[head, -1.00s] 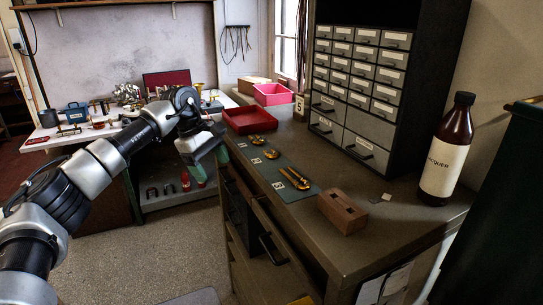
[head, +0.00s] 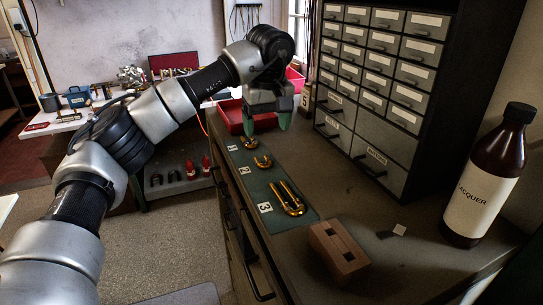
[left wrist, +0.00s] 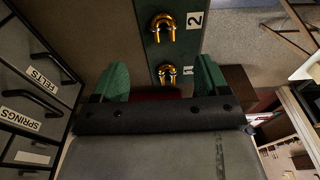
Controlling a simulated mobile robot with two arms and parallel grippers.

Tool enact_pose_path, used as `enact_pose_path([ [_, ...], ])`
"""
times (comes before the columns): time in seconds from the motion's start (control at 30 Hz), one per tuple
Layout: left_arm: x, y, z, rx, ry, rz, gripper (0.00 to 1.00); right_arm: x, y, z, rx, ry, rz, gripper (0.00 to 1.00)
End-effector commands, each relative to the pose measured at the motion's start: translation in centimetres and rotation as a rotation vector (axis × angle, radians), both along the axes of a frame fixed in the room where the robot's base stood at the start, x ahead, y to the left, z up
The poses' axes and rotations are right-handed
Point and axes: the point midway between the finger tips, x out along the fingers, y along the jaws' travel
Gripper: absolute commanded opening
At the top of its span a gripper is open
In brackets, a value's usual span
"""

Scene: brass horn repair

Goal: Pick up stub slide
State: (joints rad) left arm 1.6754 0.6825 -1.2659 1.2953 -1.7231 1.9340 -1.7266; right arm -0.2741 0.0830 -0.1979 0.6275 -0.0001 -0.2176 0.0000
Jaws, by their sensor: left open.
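Three brass U-shaped slides lie on a green mat (head: 252,179) beside number labels. A short slide (head: 248,143) lies by label 1, another short one (head: 263,162) by label 2, and a long one (head: 291,199) by label 3. Which is the stub slide is not marked. My left gripper (head: 267,123) is open above the far end of the mat, green fingertips pointing down. In the left wrist view the slide at label 1 (left wrist: 167,72) shows between its fingers, and the slide at label 2 (left wrist: 162,25) lies beyond. My right gripper is out of view.
A red tray (head: 230,115) lies behind the mat. A drawer cabinet (head: 375,75) stands to the right. A slotted wooden block (head: 338,253) and a brown lacquer bottle (head: 485,180) stand nearer. The bench between mat and cabinet is mostly clear.

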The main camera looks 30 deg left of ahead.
Motion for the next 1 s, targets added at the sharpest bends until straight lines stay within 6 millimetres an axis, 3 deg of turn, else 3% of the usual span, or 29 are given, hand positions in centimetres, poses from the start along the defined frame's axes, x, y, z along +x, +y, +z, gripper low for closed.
enact_pose_path([
  [0.13, 0.1, 0.3, -2.4, 0.000, 0.005, 0.001, 0.75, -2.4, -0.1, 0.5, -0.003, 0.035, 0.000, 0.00],
  [0.3, 0.2, 0.4, -4.0, -0.001, 0.002, 0.001, 0.75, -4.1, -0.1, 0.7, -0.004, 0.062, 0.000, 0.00],
  [0.7, 0.5, 0.8, -8.7, -0.002, 0.003, 0.001, 0.75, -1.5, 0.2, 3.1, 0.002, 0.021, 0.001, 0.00],
  [1.0, 0.6, 0.8, -9.3, -0.002, 0.001, 0.001, 0.72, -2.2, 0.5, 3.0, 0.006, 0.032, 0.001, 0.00],
])
